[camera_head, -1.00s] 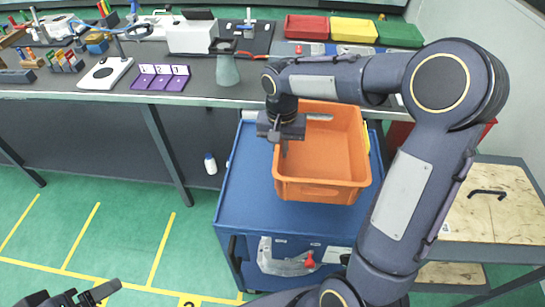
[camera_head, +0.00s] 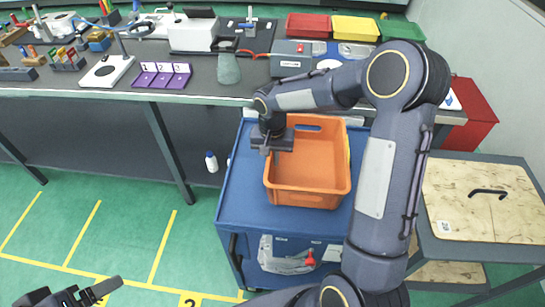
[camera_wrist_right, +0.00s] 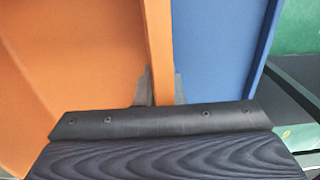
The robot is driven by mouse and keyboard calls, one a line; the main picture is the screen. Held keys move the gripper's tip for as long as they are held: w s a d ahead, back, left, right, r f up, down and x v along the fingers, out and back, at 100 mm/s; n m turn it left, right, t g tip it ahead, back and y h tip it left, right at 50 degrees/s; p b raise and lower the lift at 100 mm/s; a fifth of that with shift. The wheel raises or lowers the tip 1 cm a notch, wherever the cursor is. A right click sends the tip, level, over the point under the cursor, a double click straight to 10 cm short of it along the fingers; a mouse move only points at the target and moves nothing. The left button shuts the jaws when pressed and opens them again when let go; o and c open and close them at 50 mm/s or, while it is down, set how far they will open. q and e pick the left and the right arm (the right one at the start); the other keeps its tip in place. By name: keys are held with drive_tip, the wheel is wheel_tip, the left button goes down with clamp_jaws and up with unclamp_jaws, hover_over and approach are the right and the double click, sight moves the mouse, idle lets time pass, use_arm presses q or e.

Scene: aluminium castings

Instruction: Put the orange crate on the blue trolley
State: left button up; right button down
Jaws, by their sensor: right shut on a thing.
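The orange crate (camera_head: 308,198) is upright, empty and over the top of the blue trolley (camera_head: 235,195). I cannot tell whether its base touches the trolley top. My right gripper (camera_head: 268,150) is shut on the crate's left wall near the back corner. In the right wrist view, the two fingertips (camera_wrist_right: 164,90) lie on either side of the crate wall (camera_wrist_right: 161,45), with blue trolley surface (camera_wrist_right: 215,50) beside it. My left gripper (camera_head: 85,296) is at the bottom left, away from the crate, partly cut off; its opening is unclear.
A long grey workbench (camera_head: 215,92) with tools and bins runs behind the trolley. A wooden-topped table (camera_head: 470,215) stands to the right, with a red cabinet (camera_head: 472,115) behind it. A white bottle (camera_head: 211,162) stands left of the trolley. Green floor at left is open.

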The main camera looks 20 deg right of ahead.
drive_tip(key=c, duration=1.5)
unclamp_jaws()
drive_tip(key=shift+f, duration=0.1)
drive_tip(key=shift+c, duration=0.2)
wheel_tip(320, 180, up, 11)
drive_tip(key=shift+r+p, duration=0.1)
drive_tip(key=shift+p, duration=0.2)
drive_tip(key=shift+s+r, duration=0.15)
drive_tip(key=shift+r, duration=0.55)
drive_tip(key=s+r+n+t+y, duration=0.2)
drive_tip(key=s+r, duration=0.2)
drive_tip(key=s, duration=0.8)
drive_tip(key=s+a+f+n+t+y, duration=0.1)
drive_tip(key=s, duration=0.5)
drive_tip(key=s+a+f+n+t, duration=0.1)
drive_tip(key=s+a+t, duration=0.1)
drive_tip(key=s, duration=0.4)
drive_tip(key=shift+s+f+n+t+y, duration=0.15)
drive_tip(key=shift+f+n+t+y, duration=0.15)
drive_tip(key=shift+f+n+y, duration=0.1)
drive_tip(key=shift+a, duration=0.1)
